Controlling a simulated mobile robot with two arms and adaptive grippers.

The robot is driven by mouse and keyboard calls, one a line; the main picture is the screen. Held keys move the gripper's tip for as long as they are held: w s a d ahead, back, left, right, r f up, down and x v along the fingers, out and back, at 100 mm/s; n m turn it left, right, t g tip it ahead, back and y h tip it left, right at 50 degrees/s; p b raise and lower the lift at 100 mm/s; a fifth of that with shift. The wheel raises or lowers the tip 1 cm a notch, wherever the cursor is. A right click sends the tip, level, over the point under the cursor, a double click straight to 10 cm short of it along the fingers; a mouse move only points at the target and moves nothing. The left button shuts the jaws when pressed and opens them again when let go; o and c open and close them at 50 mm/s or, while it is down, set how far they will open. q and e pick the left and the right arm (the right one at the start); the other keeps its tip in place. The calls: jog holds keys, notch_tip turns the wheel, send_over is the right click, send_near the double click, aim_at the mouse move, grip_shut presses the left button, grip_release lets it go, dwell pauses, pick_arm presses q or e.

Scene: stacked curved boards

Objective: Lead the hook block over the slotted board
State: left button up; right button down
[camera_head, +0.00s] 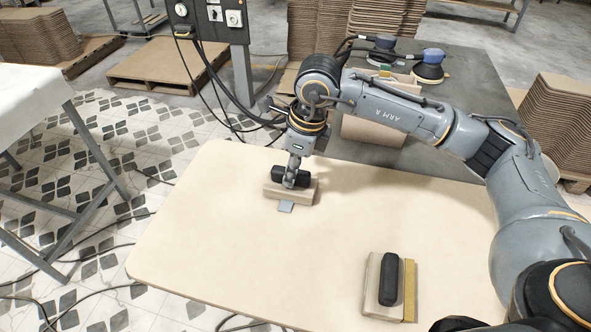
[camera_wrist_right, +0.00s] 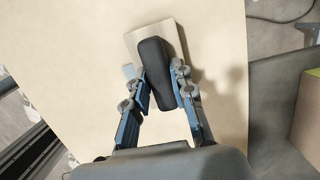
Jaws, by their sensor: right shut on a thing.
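The hook block, a pale wooden block with a black grip bar, lies on the far part of the large beige board (camera_head: 225,235). Its wooden base (camera_head: 307,194) shows in the head view and its black bar (camera_wrist_right: 153,62) in the right wrist view. My right gripper (camera_head: 291,181) comes down on it from above, with a finger on each side of the bar, shut on it. A small blue-grey patch (camera_head: 285,207) lies on the board at the block's near edge. I see no clear slots in the board. My left gripper is not in view.
A second block with a black bar (camera_head: 388,279) and a yellow strip lies at the board's near right. A dark grey table (camera_head: 470,85) with sanders (camera_head: 430,66) adjoins at the back right. The board's left and middle are clear.

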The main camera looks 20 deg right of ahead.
aim_at(278, 168)
jog(key=shift+w+a+f, duration=0.1)
jog(key=shift+w+a, duration=0.75)
jog(key=shift+a, duration=0.3)
jog(key=shift+w+b, duration=0.1)
jog(key=shift+b, duration=0.2)
jog(key=shift+w+a+b, duration=0.3)
jog(key=shift+w+a, duration=0.55)
jog(key=shift+a, duration=0.3)
jog(key=shift+w+a, duration=0.1)
jog(key=shift+w+a+b, duration=0.45)
jog(key=shift+w+a, duration=0.25)
jog(key=shift+a, duration=0.35)
jog(key=shift+w, duration=0.1)
jog(key=shift+w+a, duration=0.45)
jog(key=shift+a, duration=0.2)
jog(key=shift+w+a, duration=0.45)
jog(key=shift+a, duration=0.15)
